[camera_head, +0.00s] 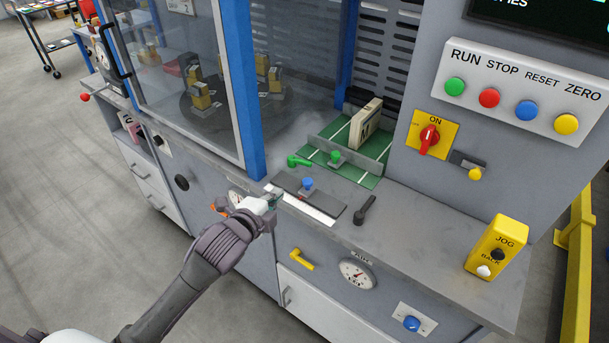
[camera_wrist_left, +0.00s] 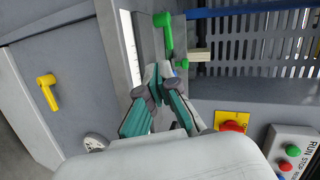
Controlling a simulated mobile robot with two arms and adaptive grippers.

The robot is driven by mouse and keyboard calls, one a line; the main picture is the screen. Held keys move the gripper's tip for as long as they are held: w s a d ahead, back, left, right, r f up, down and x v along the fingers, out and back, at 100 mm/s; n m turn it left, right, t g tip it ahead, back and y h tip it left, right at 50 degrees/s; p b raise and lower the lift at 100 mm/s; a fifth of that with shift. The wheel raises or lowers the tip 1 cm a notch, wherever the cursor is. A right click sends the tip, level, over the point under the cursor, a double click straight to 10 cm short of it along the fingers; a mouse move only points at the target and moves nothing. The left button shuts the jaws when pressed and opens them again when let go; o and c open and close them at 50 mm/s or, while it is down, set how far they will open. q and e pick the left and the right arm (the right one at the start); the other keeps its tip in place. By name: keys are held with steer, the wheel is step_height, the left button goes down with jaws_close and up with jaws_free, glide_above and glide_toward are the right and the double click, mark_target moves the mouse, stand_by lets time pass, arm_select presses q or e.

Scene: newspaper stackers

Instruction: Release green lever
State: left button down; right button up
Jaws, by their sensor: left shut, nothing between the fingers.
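The green lever (camera_head: 298,161) sits on the machine's work surface, just left of the green plate, with its handle pointing right. It also shows in the left wrist view (camera_wrist_left: 164,35), at the top, beyond the fingertips. My left gripper (camera_head: 273,202) is at the front edge of the work surface, nearer to me than the lever and apart from it. In the left wrist view its teal-padded fingers (camera_wrist_left: 159,80) converge and hold nothing. My right gripper is not in view.
A blue knob (camera_head: 307,184) on a dark plate and a green knob (camera_head: 335,155) stand close to the lever. A black lever (camera_head: 365,209) is to the right. A blue post (camera_head: 241,90) rises to the left. A yellow handle (camera_head: 301,259) is on the front panel.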

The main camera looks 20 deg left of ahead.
mark_target(305, 165)
arm_select(q)
steer(key=shift+d+r+m, duration=0.1)
steer(key=shift+m, duration=0.5)
steer(key=x, duration=0.4)
steer(key=p+x, duration=0.1)
steer(key=x, duration=0.4)
steer(key=r+x, duration=0.1)
steer(key=x, duration=0.3)
steer(key=shift+w+p, duration=0.35)
steer(key=shift+w, duration=0.25)
steer(key=shift+w+d, duration=0.25)
steer(key=shift+s, duration=0.15)
